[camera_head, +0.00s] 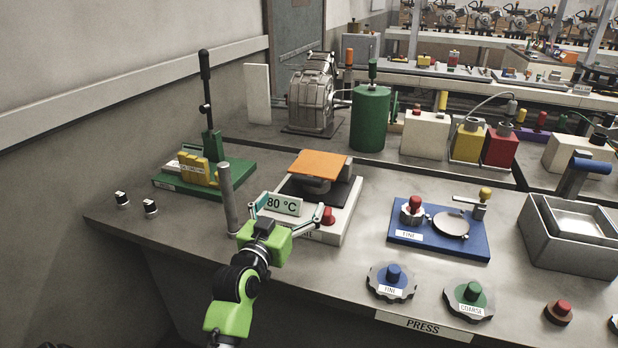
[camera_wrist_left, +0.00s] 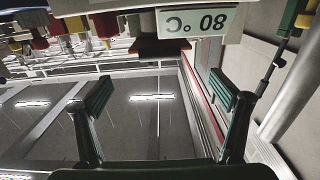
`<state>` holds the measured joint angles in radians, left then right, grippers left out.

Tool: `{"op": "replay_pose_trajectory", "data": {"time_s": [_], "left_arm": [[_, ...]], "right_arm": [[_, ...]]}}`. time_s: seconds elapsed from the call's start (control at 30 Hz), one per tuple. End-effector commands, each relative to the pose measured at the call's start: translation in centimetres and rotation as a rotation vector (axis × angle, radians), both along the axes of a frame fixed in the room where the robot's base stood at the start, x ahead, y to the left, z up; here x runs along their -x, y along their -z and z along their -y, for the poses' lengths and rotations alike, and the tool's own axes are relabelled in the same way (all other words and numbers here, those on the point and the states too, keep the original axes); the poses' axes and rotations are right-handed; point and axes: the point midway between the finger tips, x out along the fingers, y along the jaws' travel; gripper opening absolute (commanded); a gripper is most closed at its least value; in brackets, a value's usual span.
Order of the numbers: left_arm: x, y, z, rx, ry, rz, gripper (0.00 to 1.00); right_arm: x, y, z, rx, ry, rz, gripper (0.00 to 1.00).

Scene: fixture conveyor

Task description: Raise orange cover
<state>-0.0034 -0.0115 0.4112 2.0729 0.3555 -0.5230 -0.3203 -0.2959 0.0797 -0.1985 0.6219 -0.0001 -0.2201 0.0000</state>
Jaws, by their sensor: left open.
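The orange cover (camera_head: 320,164) is a flat square plate, roughly level, above a round metal part on a dark plate. This stands on a white base (camera_head: 343,225) with an "80 °C" display (camera_head: 283,205) and a red button (camera_head: 328,216) at its front. My left gripper (camera_head: 286,214) is open at the front of this base, its fingers apart to either side of the display in the head view. In the left wrist view the open fingers (camera_wrist_left: 161,95) have nothing between them, and the display (camera_wrist_left: 198,20) appears upside down at the top. My right gripper is not in view.
A grey upright post (camera_head: 228,195) stands just left of my left gripper. A green lever press (camera_head: 208,165) is at the left, a blue plate with small fittings (camera_head: 440,240) at the right. A grey bin (camera_head: 572,255) is farther right. Knobs line the front edge.

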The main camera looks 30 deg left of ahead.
Motion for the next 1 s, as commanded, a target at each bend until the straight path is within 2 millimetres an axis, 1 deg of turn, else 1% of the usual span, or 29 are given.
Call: {"op": "replay_pose_trajectory", "data": {"time_s": [0.03,0.1,0.2,0.33,0.5,0.6,0.7,1.0], "left_arm": [[-1.1,-0.3,-0.2,0.001,0.0,0.002,0.91],[-2.6,-0.3,-0.6,0.001,0.001,0.002,0.91],[-4.7,-0.2,-1.1,0.002,0.001,0.0,0.91],[-7.3,-0.1,-1.7,0.002,0.001,0.0,0.91],[-9.7,-0.1,-2.3,0.0,0.0,0.0,0.91],[-10.5,-0.1,-2.5,0.001,0.001,0.0,0.91],[-11.0,0.0,-2.6,0.0,0.001,-0.001,0.91],[-11.2,0.0,-2.7,0.0,0.0,0.0,0.91]], "right_arm": [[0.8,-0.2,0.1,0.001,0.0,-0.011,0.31],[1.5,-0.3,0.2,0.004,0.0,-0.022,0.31],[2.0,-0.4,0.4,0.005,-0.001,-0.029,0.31],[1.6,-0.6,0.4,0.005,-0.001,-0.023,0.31],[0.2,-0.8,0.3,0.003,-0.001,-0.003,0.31],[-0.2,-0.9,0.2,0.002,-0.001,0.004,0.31],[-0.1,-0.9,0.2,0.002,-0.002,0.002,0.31],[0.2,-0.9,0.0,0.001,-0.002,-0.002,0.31]]}}
